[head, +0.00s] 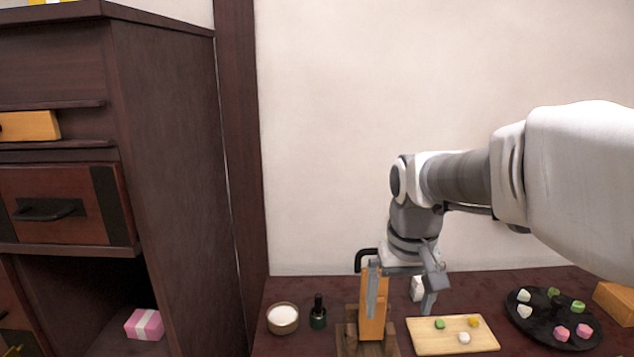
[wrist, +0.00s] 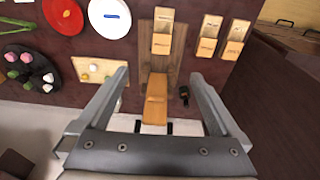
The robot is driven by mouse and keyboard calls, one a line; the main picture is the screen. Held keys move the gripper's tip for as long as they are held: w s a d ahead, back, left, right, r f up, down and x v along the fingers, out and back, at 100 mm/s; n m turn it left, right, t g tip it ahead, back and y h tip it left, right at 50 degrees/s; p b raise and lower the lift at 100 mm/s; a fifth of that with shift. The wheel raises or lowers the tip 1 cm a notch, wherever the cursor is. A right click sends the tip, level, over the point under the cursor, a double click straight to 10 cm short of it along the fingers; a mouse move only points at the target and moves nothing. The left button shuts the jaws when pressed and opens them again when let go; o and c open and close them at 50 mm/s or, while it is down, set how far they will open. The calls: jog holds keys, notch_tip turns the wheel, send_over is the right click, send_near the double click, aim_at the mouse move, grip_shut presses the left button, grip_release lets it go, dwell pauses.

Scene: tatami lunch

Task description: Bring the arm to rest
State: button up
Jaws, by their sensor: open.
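My gripper (head: 399,312) hangs pointing down over the dark table in the head view, with its two fingers wide apart. In the wrist view my gripper (wrist: 158,80) is also spread, with nothing clamped in it. An orange wooden block (head: 373,303) stands on a brown wooden base (head: 347,325); my left finger overlaps it in the head view. In the wrist view the orange block (wrist: 156,103) shows between the fingers, apart from both in the picture. I cannot tell the depth gap between block and fingers.
A small board with sweets (head: 425,341), a black round tray (head: 545,334), a white-filled bowl (head: 283,319) and a dark green bottle (head: 318,314) stand close by. A dark cabinet (head: 175,150) rises at left, with a pink box (head: 144,324) inside. The wall above the table is bare.

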jog(key=s+r+t+p, duration=0.4)
jog(key=s+r+p, duration=0.3)
jog(key=s+r, duration=0.3)
jog(key=s, duration=0.4)
jog(key=shift+s+r+p, duration=0.3)
jog(key=shift+s+r, duration=0.1)
